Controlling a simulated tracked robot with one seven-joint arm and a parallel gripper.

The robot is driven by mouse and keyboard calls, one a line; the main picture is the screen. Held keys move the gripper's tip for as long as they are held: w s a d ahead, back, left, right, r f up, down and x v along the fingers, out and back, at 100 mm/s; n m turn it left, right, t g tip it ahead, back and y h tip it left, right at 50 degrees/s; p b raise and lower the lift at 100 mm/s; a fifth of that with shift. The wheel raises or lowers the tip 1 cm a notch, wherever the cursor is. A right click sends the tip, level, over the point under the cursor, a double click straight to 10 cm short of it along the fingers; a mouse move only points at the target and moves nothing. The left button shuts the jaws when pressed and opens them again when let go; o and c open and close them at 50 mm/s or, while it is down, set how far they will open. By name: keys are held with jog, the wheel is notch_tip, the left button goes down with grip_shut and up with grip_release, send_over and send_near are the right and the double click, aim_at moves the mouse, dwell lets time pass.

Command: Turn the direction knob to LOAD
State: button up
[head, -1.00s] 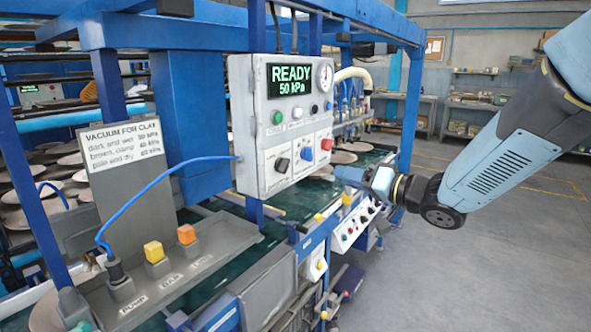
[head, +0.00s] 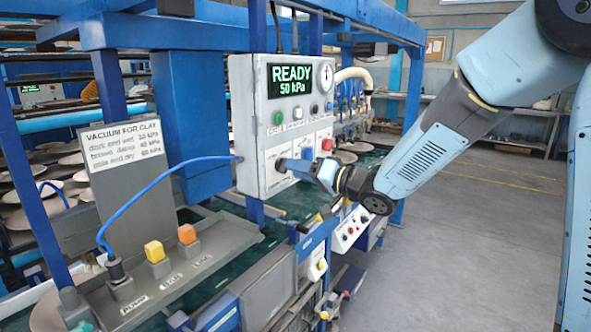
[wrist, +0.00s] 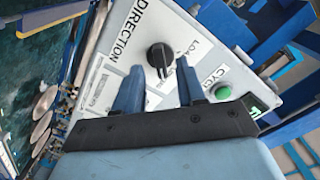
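The direction knob (wrist: 158,56) is a black round knob with a grip bar, on a white panel in the wrist view.
A green button (wrist: 222,92) sits on the panel near my right finger in the wrist view. The display (head: 289,78) reads READY, 50 kPa. Open floor lies at right.

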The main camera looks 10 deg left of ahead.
aim_at(279, 167)
jog(key=shift+x, duration=1.1)
jog(key=shift+c, duration=0.3)
